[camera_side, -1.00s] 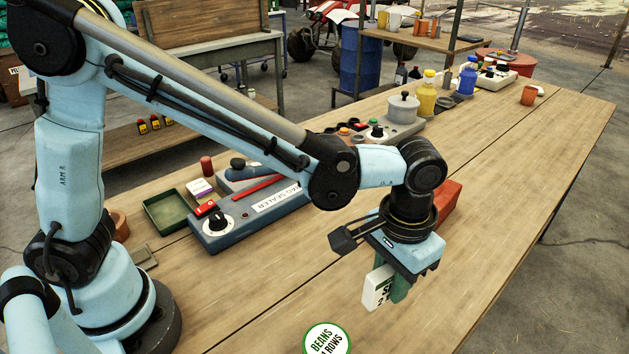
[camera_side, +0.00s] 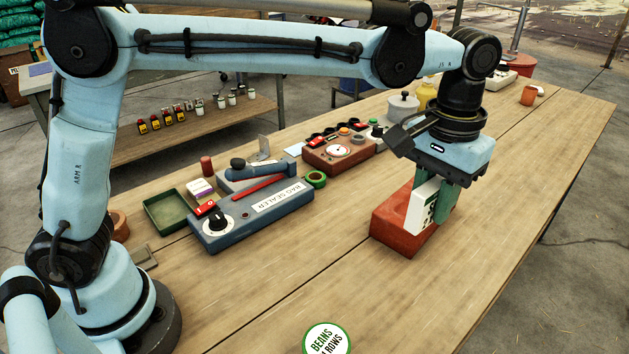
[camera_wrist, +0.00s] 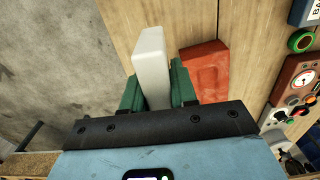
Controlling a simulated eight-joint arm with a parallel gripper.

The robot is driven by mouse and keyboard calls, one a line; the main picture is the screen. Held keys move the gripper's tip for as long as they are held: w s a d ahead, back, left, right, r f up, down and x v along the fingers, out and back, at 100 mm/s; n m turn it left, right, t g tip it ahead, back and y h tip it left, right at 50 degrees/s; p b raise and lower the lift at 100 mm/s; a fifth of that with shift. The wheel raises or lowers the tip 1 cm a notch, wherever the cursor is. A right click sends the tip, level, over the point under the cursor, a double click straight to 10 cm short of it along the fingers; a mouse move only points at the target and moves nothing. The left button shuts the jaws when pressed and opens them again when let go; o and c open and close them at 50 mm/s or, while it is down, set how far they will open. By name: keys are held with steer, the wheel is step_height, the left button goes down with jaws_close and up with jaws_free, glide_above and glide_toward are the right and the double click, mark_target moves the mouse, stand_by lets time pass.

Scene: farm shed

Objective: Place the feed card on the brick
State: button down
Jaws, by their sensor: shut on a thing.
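The feed card (camera_side: 421,209) is a white block with green and dark print. My gripper (camera_side: 438,202) is shut on it, and the card stands upright between the green fingers. The wrist view shows the white card (camera_wrist: 152,60) between both fingers (camera_wrist: 157,85). The brick (camera_side: 398,220) is a red-orange block lying on the table. In the side view the card and fingers overlap the brick and hide part of it. In the wrist view the brick (camera_wrist: 205,72) shows to the right of the card, beside the right finger. Contact between card and brick cannot be told.
A blue bag sealer (camera_side: 250,215) lies left of the brick, with a green tape ring (camera_side: 316,180) by it. A reddish box with a dial (camera_side: 338,151) stands behind. A round beans sign (camera_side: 327,340) is at the front. The table front right (camera_side: 480,270) is clear.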

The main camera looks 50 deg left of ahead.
steer(key=w+a, duration=0.2)
glide_above(405, 209)
step_height(405, 209, down, 6)
steer(key=shift+s+f, duration=0.1)
steer(key=shift+f, duration=2)
steer(key=shift+f, duration=0.1)
steer(key=c, duration=0.9)
jaws_free()
